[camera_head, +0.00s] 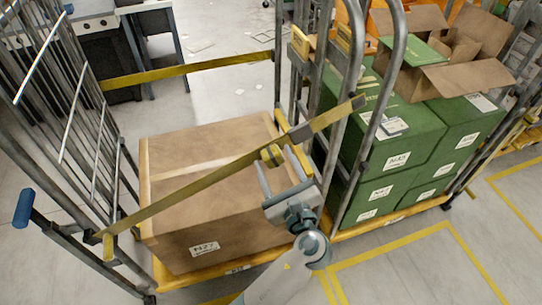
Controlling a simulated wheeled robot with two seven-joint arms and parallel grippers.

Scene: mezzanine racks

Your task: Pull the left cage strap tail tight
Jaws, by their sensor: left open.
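A yellow cage strap (195,187) runs slantwise across the front of the left roll cage, from a low hook at the left to the upright at the right. A dark grey buckle (300,132) sits on its right part. A short yellow piece with a grey band (272,155), which looks like the strap tail, hangs just below the buckle. My left gripper (279,165) is open, its fingers reaching up around this piece; I cannot tell whether they touch it. My right gripper is not in view.
A large cardboard box (210,208) stands in the cage behind the strap. A second yellow strap (190,70) crosses the back. Green boxes (408,135) and an open carton (465,75) fill the cage at the right. Yellow lines mark the floor (430,265), which is clear at front right.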

